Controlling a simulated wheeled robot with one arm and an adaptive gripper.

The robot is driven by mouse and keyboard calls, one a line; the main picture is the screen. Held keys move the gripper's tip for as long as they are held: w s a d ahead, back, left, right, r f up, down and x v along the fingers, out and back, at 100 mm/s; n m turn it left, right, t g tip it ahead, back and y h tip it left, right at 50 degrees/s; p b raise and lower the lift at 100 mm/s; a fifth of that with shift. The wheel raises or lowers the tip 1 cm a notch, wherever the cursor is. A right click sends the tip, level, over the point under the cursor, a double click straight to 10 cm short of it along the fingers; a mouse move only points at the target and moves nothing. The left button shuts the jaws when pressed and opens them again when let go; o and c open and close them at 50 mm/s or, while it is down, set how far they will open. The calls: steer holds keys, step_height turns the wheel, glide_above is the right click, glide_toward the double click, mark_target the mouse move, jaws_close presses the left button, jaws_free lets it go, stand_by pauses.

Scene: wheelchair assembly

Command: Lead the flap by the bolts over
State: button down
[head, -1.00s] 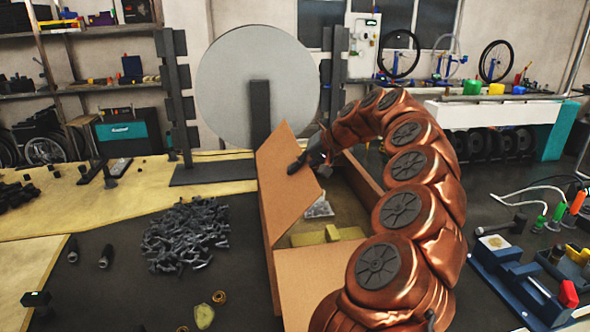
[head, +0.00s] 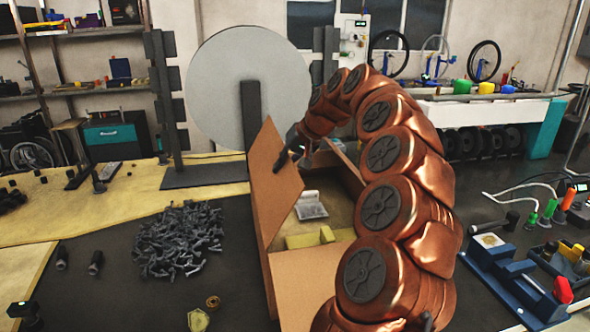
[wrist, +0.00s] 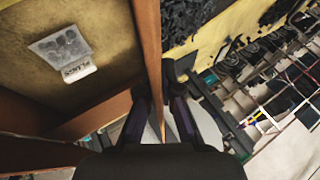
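The brown cardboard flap (head: 272,185) stands up on the left side of the open box (head: 305,285), beside the pile of grey bolts (head: 180,240). My gripper (head: 288,158) is at the flap's upper part, with one dark finger on its visible face. In the wrist view the flap (wrist: 147,40) shows nearly edge-on between the two fingers of my gripper (wrist: 157,92). The tips converge on it from both sides and appear closed on it. A clear packet (head: 311,206) lies inside the box and also shows in the wrist view (wrist: 62,50).
Yellow blocks (head: 310,238) sit in the box's near end. A large grey disc (head: 250,90) on a stand is behind the box. A blue tool tray (head: 515,285) is at right. Loose dark parts (head: 95,262) lie left of the bolts.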

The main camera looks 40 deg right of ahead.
steer(key=w+a+r+n+g+h+b, duration=0.1)
steer(key=w+a+r+g+h, duration=0.1)
steer(key=a+h, duration=0.5)
steer(key=shift+w+a+n+g+b, duration=0.3)
steer(key=shift+w+a+g, duration=0.1)
steer(key=shift+w+a, duration=0.5)
steer(key=shift+s+r, duration=0.1)
steer(key=c, duration=1.6)
jaws_free()
steer(key=shift+a, duration=0.1)
steer(key=shift+o, duration=1.2)
steer(key=v, duration=0.7)
steer(key=shift+s, duration=0.1)
